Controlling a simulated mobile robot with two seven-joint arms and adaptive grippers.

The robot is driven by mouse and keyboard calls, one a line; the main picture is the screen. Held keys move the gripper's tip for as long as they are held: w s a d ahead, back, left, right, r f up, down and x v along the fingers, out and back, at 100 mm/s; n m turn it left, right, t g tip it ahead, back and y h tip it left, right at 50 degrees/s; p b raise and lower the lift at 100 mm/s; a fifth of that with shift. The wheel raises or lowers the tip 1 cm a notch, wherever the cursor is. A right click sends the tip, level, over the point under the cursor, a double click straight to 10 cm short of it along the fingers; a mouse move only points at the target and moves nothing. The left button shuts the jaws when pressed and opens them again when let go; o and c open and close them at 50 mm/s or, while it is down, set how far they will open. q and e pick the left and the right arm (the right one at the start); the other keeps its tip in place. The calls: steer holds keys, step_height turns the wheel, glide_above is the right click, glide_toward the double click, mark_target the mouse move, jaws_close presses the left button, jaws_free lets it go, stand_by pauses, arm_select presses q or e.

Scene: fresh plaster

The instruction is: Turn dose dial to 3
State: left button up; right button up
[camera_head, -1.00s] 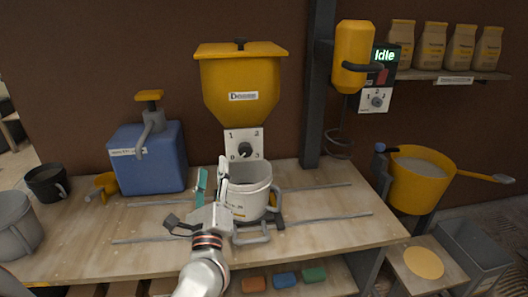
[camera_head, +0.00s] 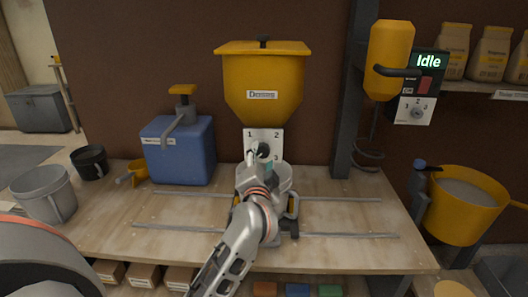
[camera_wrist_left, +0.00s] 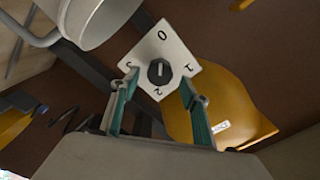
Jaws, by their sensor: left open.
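The dose dial, a dark round knob (camera_head: 264,150) on a white numbered plate (camera_head: 249,137), sits below the yellow hopper (camera_head: 262,85). In the left wrist view the knob (camera_wrist_left: 159,72) carries a short pale mark, but I cannot tell which number it points to. The plate (camera_wrist_left: 172,48) shows 0, 1, 2 and 3 around it. My left gripper (camera_wrist_left: 158,84) is open, its teal-lined fingers apart on either side of the knob in that view. Contact is not visible. In the head view my left gripper (camera_head: 260,162) covers the plate's lower left. My right gripper is out of view.
A white bucket (camera_head: 283,180) stands under the hopper, close to my left arm. A blue box with a pump (camera_head: 180,150) stands left on the bench (camera_head: 110,225). A dark post (camera_head: 350,100) and an "Idle" control box (camera_head: 428,65) are to the right.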

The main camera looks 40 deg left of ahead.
mark_target(263, 153)
arm_select(q)
steer(key=shift+x, duration=2.1)
steer(key=c, duration=1.1)
